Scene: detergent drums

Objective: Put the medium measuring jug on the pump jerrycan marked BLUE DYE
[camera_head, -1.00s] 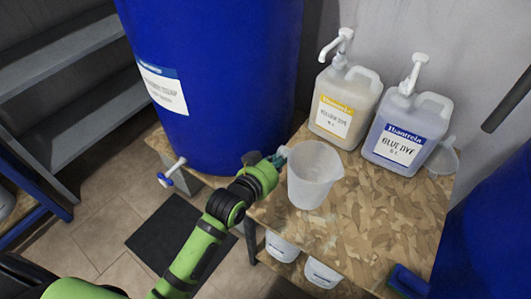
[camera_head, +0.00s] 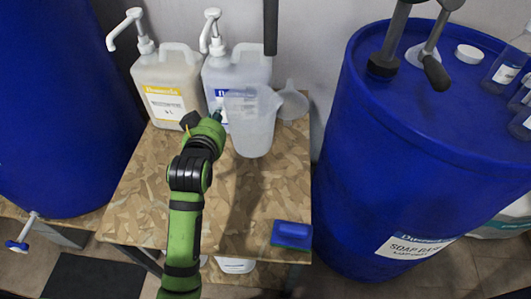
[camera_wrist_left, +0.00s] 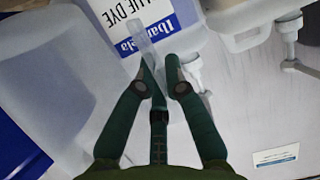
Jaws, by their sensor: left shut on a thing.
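The medium measuring jug (camera_head: 256,128) is translucent, whitish and roughly upright. My left gripper (camera_head: 217,116) is shut on it at its left side. In the left wrist view the fingers (camera_wrist_left: 160,70) close on a clear strip that looks like its handle (camera_wrist_left: 141,38). The BLUE DYE pump jerrycan (camera_head: 250,70) is bluish with a white pump and stands at the back of the wooden bench (camera_head: 165,200). The jug overlaps its front and hides part of its label. Its label (camera_wrist_left: 130,15) shows upside down in the left wrist view. My right gripper is out of view.
The yellow-label jerrycan (camera_head: 160,75) stands just left of the blue one. A translucent funnel (camera_head: 291,104) is to the right. Large blue drums (camera_head: 60,110) (camera_head: 345,160) flank the bench.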

